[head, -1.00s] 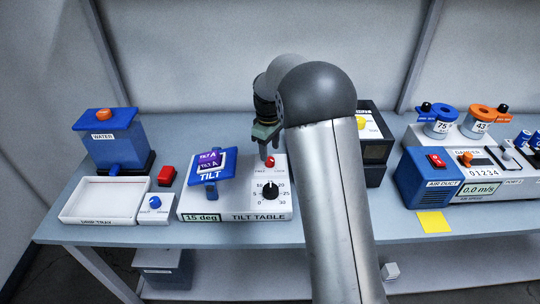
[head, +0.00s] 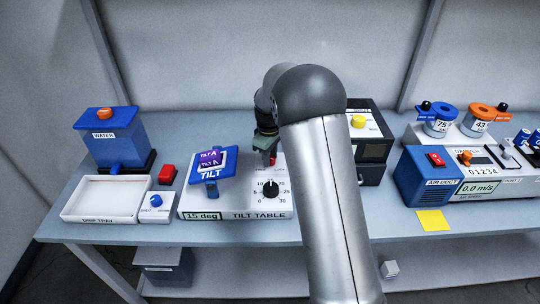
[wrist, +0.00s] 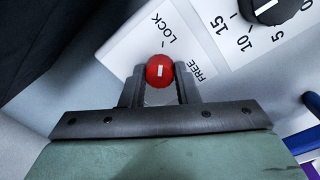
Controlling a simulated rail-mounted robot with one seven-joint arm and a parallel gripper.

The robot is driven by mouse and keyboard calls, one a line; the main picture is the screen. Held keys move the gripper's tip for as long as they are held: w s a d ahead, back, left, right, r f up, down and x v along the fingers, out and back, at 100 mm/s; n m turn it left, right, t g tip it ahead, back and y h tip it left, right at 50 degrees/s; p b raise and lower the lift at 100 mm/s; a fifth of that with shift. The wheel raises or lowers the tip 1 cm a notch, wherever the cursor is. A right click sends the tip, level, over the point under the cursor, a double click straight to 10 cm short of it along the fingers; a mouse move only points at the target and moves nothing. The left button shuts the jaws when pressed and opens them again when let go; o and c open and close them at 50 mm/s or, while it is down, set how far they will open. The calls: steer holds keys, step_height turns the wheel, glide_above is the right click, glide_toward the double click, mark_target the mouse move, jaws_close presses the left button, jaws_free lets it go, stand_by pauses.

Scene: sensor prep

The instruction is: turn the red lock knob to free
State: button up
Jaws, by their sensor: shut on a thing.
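The red lock knob (wrist: 160,71) sits on the white tilt table panel (wrist: 130,50). In the wrist view its white mark lines up with the tick by the word LOCK; the word FREE is to the right. My gripper (wrist: 160,76) is shut on the red knob, one finger on each side. In the head view my gripper (head: 267,153) is down at the back of the tilt table (head: 235,214), and the red knob (head: 273,160) is partly hidden by it.
A black dial (head: 270,189) stands just in front of the knob. The blue tilt plate (head: 213,165) is to the left.

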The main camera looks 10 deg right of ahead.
steer(key=m+b, duration=0.1)
steer(key=m, duration=0.3)
steer(key=shift+m, duration=0.4)
steer(key=m, duration=0.4)
steer(key=shift+w+m+b, duration=0.1)
steer(key=shift+m+b, duration=0.2)
steer(key=shift+b, duration=0.1)
steer(key=m, duration=0.4)
steer(key=shift+m, duration=2.3)
steer(key=shift+r, duration=0.1)
steer(key=o, duration=1)
